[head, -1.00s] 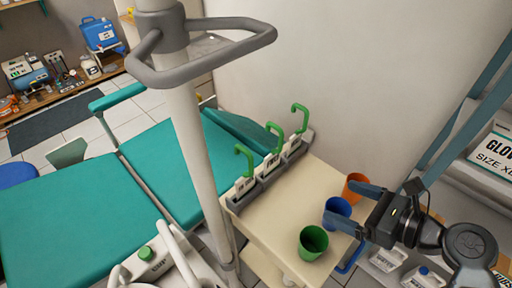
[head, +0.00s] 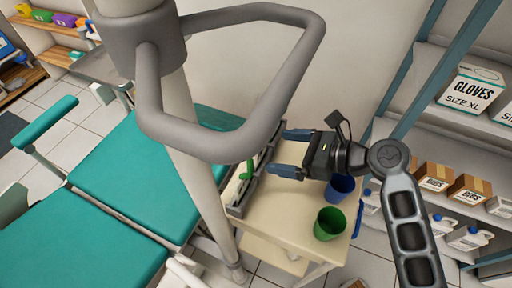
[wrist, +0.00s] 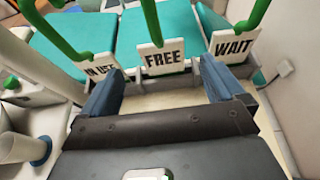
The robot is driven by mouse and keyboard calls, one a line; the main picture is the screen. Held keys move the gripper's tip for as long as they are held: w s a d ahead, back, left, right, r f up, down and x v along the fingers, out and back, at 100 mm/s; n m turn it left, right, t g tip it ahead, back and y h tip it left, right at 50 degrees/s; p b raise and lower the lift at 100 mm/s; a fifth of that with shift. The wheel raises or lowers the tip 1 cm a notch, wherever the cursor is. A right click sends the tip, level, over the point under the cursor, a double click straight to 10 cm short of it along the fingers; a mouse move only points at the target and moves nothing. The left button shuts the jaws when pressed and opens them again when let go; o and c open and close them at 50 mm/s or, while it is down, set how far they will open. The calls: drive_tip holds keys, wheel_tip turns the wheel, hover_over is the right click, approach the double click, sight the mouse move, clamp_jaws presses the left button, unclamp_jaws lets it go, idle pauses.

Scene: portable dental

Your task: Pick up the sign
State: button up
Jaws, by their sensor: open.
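Three white signs with green hooked handles stand side by side in a grey rack (head: 236,210) on a cream cart. In the wrist view they read IN USE (wrist: 98,68), FREE (wrist: 164,59) and WAIT (wrist: 232,43), from left to right. My gripper (wrist: 160,72) is open and empty, facing the signs. FREE shows between its two fingers, slightly beyond them, and I see no contact. In the head view my gripper (head: 279,152) is above the cart near the rack and hides part of it. One green handle (head: 246,172) shows there.
A blue cup (head: 340,188) and a green cup (head: 329,224) stand on the cart (head: 282,212). A pole with a grey loop handle (head: 190,150) stands in front of the rack. A teal chair (head: 130,195) is behind left, and shelves with boxes (head: 470,88) are at right.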

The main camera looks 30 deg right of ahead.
drive_tip(key=x, duration=0.6)
drive_tip(key=shift+w+a+f, duration=0.1)
drive_tip(key=shift+w+f, duration=0.05)
drive_tip(key=shift+w, duration=0.15)
drive_tip(key=c, duration=1)
